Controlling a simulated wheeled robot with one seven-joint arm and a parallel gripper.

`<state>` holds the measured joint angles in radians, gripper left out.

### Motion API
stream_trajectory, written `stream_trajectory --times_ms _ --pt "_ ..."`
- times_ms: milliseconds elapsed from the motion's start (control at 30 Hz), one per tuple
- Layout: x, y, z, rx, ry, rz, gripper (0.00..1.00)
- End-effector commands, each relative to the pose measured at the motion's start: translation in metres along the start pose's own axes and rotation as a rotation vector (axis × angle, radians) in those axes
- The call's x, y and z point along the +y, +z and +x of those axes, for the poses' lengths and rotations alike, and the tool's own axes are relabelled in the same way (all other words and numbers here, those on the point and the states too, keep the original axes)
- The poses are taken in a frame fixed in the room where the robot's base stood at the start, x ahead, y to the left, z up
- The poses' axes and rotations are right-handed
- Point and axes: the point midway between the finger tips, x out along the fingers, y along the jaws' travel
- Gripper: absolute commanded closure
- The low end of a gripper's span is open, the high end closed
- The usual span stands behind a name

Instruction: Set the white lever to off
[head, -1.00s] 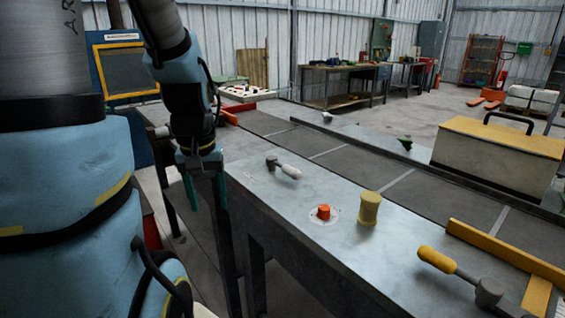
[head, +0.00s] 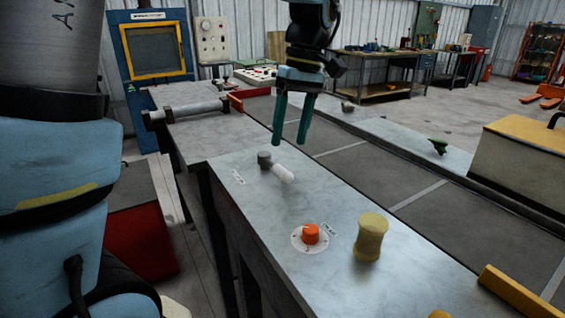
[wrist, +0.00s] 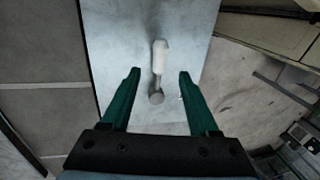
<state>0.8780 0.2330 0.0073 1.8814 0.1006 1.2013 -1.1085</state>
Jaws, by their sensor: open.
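The white lever (head: 283,174) has a white handle on a short grey pivot and sits on the grey metal bench top. In the head view its handle points toward the lower right from the pivot. A small label plate (head: 239,177) lies to the left of the pivot; its text is too small to read. My gripper (head: 291,145) has green fingers, is open and empty, and hangs above the bench just over the lever. In the wrist view the lever (wrist: 159,62) shows between and beyond the open fingers (wrist: 158,75), touching neither.
An orange knob (head: 310,234) on a round dial and a yellow spool-shaped piece (head: 370,238) stand nearer on the bench. A yellow bar (head: 515,290) lies lower right. A grey conveyor belt (head: 375,172) runs along the right side. A yellow-topped box (head: 530,150) stands beyond it.

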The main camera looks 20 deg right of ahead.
Motion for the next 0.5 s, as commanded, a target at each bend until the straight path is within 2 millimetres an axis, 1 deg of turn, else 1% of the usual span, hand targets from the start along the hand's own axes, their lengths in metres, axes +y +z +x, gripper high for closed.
stream_trajectory --times_ms 100,300,500 --pt "-0.002 0.000 0.024 -0.003 -0.005 0.000 0.39" --pt "-0.001 0.000 0.056 -0.002 -0.003 0.001 0.39" --pt "-0.001 0.000 0.072 -0.001 -0.001 0.001 0.39"
